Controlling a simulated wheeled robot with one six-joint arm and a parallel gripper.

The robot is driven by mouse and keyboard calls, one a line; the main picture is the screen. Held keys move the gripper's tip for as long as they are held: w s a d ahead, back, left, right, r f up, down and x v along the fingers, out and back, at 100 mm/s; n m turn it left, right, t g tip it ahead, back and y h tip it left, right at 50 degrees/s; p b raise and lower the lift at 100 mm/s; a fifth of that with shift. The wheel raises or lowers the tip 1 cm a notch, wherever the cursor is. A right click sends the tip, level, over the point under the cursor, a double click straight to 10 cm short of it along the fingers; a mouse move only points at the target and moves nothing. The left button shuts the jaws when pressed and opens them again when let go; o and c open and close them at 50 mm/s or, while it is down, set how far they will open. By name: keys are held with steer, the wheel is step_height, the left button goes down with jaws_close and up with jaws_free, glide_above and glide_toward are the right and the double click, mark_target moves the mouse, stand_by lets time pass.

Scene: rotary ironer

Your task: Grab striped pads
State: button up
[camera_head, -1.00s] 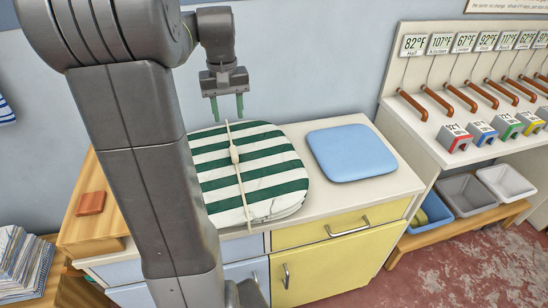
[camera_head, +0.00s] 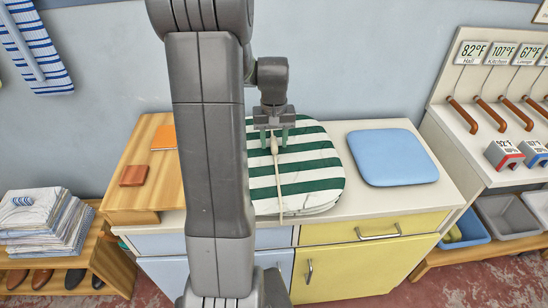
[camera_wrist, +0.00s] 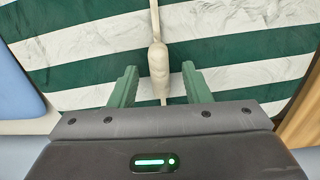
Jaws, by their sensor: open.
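The striped pads (camera_head: 312,175), green and white with rounded ends, lie stacked flat on the white counter, with a pale cord (camera_head: 278,180) running across them. The stripes also fill much of the wrist view (camera_wrist: 230,45). My gripper (camera_head: 274,140) is over the far part of the pads, fingers pointing down. In the wrist view its green fingers (camera_wrist: 160,82) are apart, one on each side of the cord's thick pale knot (camera_wrist: 159,60). I cannot tell whether the fingers touch the pads. My arm hides the pads' left side in the head view.
A blue pad (camera_head: 392,157) lies right of the striped pads on the counter (camera_head: 430,195). A wooden board (camera_head: 160,190) with an orange-brown block (camera_head: 134,175) is on the left. Folded cloths (camera_head: 40,225) sit at far left.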

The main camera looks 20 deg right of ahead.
steer(key=shift+f, duration=0.3)
jaws_close()
steer(key=shift+r, duration=0.1)
stand_by(1.1)
